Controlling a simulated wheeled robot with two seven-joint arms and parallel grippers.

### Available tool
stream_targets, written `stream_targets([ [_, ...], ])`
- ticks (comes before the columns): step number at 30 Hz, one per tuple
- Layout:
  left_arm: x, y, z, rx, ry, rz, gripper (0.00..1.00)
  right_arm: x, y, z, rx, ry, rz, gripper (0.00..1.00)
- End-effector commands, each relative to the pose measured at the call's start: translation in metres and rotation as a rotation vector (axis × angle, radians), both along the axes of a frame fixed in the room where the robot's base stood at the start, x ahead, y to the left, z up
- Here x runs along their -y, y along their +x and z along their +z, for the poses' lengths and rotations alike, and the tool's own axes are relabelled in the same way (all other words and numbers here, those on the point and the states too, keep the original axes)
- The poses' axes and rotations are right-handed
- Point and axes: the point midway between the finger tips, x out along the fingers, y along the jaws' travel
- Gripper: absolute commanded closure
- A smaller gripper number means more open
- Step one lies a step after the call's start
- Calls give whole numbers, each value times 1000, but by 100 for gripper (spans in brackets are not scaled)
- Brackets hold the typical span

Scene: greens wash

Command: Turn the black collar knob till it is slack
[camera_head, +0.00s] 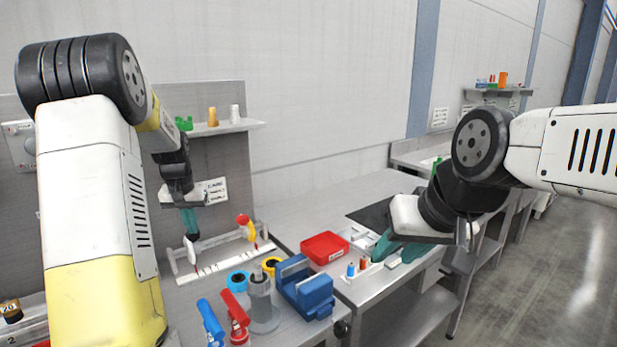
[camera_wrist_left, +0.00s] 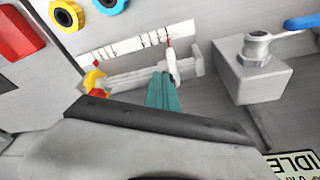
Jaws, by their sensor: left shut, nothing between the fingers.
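I cannot clearly pick out the black collar knob. A small black round part (camera_head: 341,328) shows at the bench's front edge, but I cannot tell whether it is the knob. My left gripper (camera_head: 190,232) points down, shut and empty, over the grey-white slotted fixture at the back of the bench. In the left wrist view its teal fingers (camera_wrist_left: 163,92) are beside a white upright piece (camera_wrist_left: 172,66) with a red tip; whether they touch is unclear. My right gripper (camera_head: 395,250) is low over the bench to the right; its jaw opening is unclear.
A yellow and red part (camera_head: 248,230) stands at the fixture's right end. A red bin (camera_head: 325,248), a blue block (camera_head: 305,288), blue and yellow rings, and red- and blue-handled parts crowd the bench front. In the left wrist view, a grey block (camera_wrist_left: 250,75) with a metal fitting stands right of the fingers.

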Motion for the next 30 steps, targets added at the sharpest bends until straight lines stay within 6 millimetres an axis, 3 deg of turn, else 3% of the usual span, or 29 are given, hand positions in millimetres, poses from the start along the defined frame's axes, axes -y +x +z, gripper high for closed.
stream_targets([
  [9, 0, 0, -26, 0, 0, 0, 100, 0, 0, 0, 0, 0, 0, 64],
  [30, -1, 2, -28, 1, 0, 0, 100, 0, 0, 0, 0, 0, 0, 64],
])
